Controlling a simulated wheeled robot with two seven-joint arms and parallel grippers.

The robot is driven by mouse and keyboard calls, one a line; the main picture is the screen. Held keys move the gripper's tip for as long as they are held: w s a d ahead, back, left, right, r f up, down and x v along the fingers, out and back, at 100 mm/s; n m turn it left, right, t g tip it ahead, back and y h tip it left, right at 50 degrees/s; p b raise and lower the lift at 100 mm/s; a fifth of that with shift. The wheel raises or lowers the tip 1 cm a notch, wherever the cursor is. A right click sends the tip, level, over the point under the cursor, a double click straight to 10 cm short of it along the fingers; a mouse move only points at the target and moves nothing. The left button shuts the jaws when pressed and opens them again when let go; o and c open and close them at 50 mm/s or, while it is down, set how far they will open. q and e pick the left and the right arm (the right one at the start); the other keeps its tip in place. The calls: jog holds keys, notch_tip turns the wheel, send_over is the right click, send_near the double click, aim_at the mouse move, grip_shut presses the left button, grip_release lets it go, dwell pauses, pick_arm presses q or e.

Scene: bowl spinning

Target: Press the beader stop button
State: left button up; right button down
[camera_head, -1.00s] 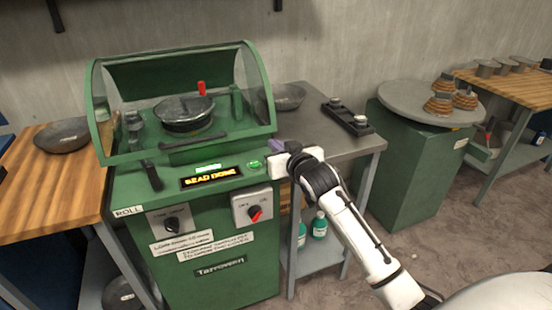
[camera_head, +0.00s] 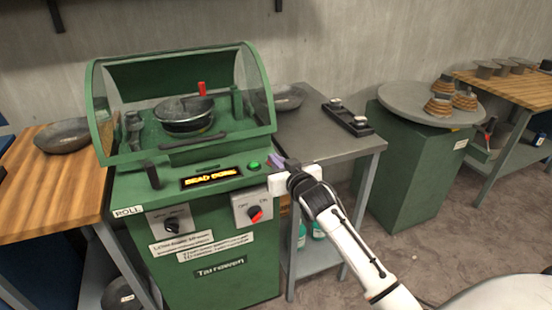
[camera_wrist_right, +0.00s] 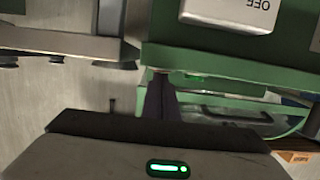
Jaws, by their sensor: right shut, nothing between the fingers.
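The green beader machine (camera_head: 220,270) stands at the left with a clear hood over its rollers. Its display (camera_head: 211,178) shows amber letters that read like "BEAD DONE". A round green button (camera_head: 254,165) sits right of the display. No button with a readable stop label shows. My right gripper (camera_head: 279,161) is shut and empty, just right of the green button and apart from it. My left gripper is not in view.
A grey metal table (camera_head: 330,150) adjoins the machine on the right. The hood (camera_head: 255,90) stands above the controls.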

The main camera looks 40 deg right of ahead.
jog(key=shift+s+f, duration=0.2)
jog(key=shift+f, duration=0.6)
jog(key=shift+a+r, duration=0.1)
jog(key=shift+r+p, duration=0.3)
jog(key=shift+p, duration=0.15)
notch_tip(320, 180, up, 4)
jog(key=p, duration=0.4)
jog(key=shift+w+r, duration=0.15)
jog(key=shift+r, duration=0.1)
jog(key=v, duration=1)
jog(key=shift+r, duration=0.25)
